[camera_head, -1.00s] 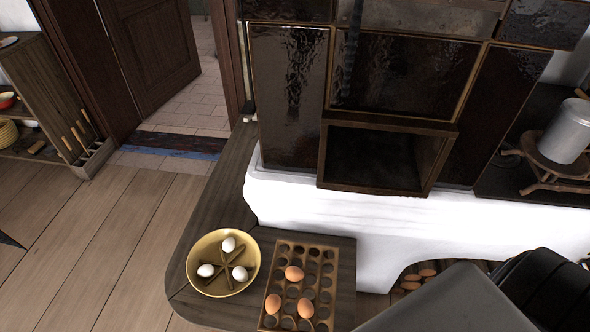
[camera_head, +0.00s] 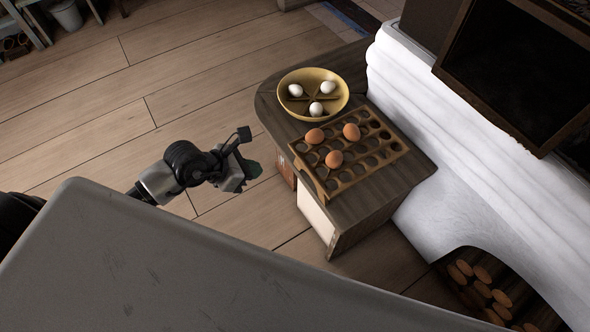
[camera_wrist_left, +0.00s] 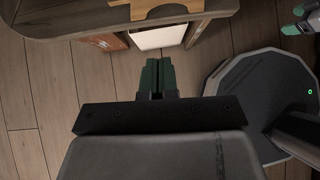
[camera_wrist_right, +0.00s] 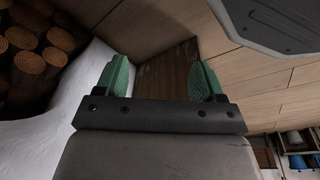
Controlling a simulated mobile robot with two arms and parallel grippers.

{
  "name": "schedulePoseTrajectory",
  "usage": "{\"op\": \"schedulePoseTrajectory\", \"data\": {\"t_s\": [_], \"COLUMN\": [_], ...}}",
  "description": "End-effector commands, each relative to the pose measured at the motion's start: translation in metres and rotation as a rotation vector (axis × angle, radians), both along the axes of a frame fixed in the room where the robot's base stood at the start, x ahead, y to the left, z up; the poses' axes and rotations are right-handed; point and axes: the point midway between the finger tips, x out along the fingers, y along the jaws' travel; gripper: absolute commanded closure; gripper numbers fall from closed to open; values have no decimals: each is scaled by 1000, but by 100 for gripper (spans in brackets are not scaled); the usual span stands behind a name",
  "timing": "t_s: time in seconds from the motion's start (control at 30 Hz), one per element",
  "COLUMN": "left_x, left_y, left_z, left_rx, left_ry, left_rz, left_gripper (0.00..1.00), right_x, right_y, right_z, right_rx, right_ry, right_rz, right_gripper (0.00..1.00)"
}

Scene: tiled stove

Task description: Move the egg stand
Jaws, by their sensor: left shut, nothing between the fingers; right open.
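The egg stand (camera_head: 352,178) is a brown wooden board with rows of round holes, lying on the dark wooden bench. Three brown eggs sit in it, one of them near its left side (camera_head: 334,159). Its edge shows at the top of the left wrist view (camera_wrist_left: 160,9). My left gripper (camera_head: 247,163) is left of the bench, apart from the stand; in the left wrist view its green fingers (camera_wrist_left: 157,76) are together with nothing between them. My right gripper (camera_wrist_right: 160,82) is open and empty near a wooden surface; the head view does not show it.
A yellow bowl (camera_head: 334,108) with three white eggs stands behind the stand on the bench (camera_head: 385,190). The white stove base (camera_head: 440,130) rises right of the bench. Firewood logs (camera_head: 482,273) lie in a niche below. The wooden floor (camera_head: 110,115) left of the bench is clear.

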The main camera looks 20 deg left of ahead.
Motion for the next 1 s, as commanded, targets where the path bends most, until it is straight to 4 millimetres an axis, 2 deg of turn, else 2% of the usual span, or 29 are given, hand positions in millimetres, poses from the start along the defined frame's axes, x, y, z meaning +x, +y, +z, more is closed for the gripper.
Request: {"op": "schedulePoseTrajectory", "data": {"t_s": [0.17, 0.37, 0.6, 0.8, 1.0], "left_x": [8, 29, 55, 75, 82], "left_y": [-6, -25, -49, -67, -73], "left_z": [-8, -36, -72, -68, -68], "left_rx": [31, 26, 27, 27, 28], "left_ry": [-18, -17, -15, -16, -16], "left_rz": [-14, -13, -13, -13, -13], "left_gripper": [100, 100, 100, 100, 100], "right_x": [5, 15, 27, 28, 28], "right_y": [0, 2, 3, 3, 3], "right_z": [7, 26, 59, 68, 71], "right_rx": [0, 2, 4, 3, 3], "right_ry": [-6, -20, -39, -41, -41], "right_rz": [-1, -3, -7, -7, -8], "right_gripper": [31, 31, 31, 31, 31]}}
